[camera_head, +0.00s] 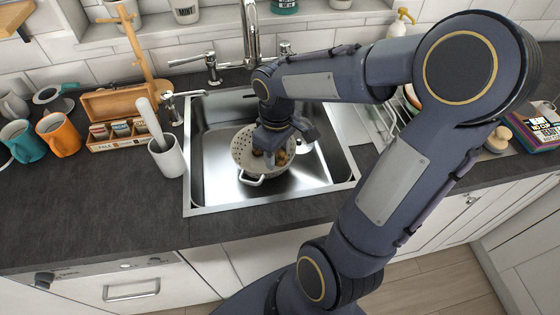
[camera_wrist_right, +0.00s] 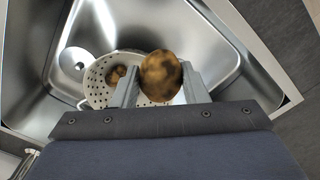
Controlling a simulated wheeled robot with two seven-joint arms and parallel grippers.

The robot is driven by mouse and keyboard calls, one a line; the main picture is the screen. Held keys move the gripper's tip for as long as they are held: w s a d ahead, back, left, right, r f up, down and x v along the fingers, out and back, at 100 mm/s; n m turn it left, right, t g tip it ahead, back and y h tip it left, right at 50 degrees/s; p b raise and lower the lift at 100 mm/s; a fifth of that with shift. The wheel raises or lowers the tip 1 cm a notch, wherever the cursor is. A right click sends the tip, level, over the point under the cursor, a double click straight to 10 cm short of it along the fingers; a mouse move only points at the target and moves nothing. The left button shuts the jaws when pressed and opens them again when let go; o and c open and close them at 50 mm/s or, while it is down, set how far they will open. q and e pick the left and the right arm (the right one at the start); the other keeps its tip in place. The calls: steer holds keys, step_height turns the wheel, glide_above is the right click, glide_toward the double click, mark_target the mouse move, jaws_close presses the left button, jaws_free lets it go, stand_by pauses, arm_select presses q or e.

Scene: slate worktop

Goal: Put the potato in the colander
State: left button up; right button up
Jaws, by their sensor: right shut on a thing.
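The colander (camera_head: 241,152) is pale with small holes and stands in the steel sink. It also shows in the right wrist view (camera_wrist_right: 97,88). My right gripper (camera_head: 270,155) is over the colander. In the right wrist view its two fingers (camera_wrist_right: 160,82) are shut on a brown potato (camera_wrist_right: 161,72), which is held above the colander's edge area. Another small brown lumpy thing (camera_wrist_right: 117,74) lies inside the colander. In the head view the arm partly hides the colander and the potato. My left gripper is not in view.
The sink (camera_head: 200,185) has a raised rim and a tall tap (camera_head: 250,35) behind it. A white pot (camera_head: 168,157) with a utensil stands left of the sink. Orange (camera_head: 58,133) and teal (camera_head: 22,140) mugs stand farther left. The front left worktop is clear.

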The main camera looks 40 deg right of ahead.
steer(key=shift+w+d+f+b, duration=0.8)
steer(key=shift+w+f+b, duration=0.15)
steer(key=shift+w+f, duration=0.6)
steer(key=shift+w+d+f+b, duration=0.9)
steer(key=shift+w+f, duration=0.5)
steer(key=shift+f, duration=0.4)
steer(key=shift+w+d+f+b, duration=0.75)
steer(key=shift+w+f+b, duration=0.2)
steer(key=shift+w+f, duration=0.6)
steer(key=shift+s+f, duration=0.1)
steer(key=o, duration=1)
steer(key=shift+o, duration=0.2)
